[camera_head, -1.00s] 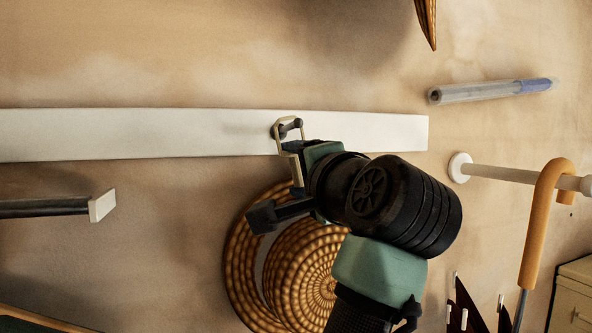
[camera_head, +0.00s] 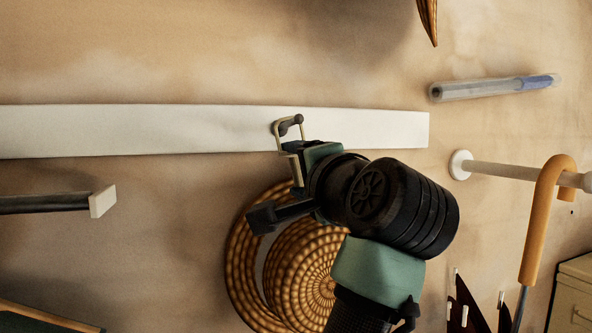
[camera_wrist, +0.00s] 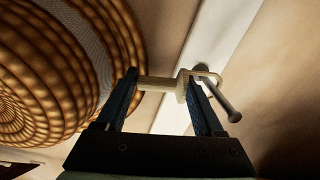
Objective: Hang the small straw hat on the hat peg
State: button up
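The small straw hat (camera_head: 305,275), brown and coiled, is flat by the wall below the white board, partly hidden by my arm; it also fills the left of the wrist view (camera_wrist: 40,80). The dark hat peg (camera_head: 292,123) sticks out from the board and shows in the wrist view (camera_wrist: 220,98). A pale loop (camera_wrist: 210,76) appears to be around the peg. From it a pale bar (camera_wrist: 158,83) runs towards the hat's brim; its join is hidden. My gripper (camera_wrist: 160,85) has its fingers spread apart, with the bar spanning the gap between them.
The white board (camera_head: 150,130) runs across the wall. A dark bar with a white end (camera_head: 102,203) is at left. A clear tube (camera_head: 490,88), a white rod (camera_head: 505,173) and an orange cane handle (camera_head: 538,220) are at right.

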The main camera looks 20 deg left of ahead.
jog(key=o, duration=0.4)
jog(key=shift+o, duration=0.2)
jog(key=s+d+f+n+t+h+b, duration=0.2)
jog(key=s+d+t+h+b, duration=0.45)
jog(key=s+d, duration=0.45)
jog(key=s+d+n+t+h, duration=0.2)
jog(key=s+n+t, duration=0.4)
jog(key=s, duration=0.4)
jog(key=shift+s+r+n+h+b, duration=0.25)
jog(key=shift+r+n+h, duration=0.2)
jog(key=shift+h, duration=0.3)
jog(key=shift+w, duration=0.1)
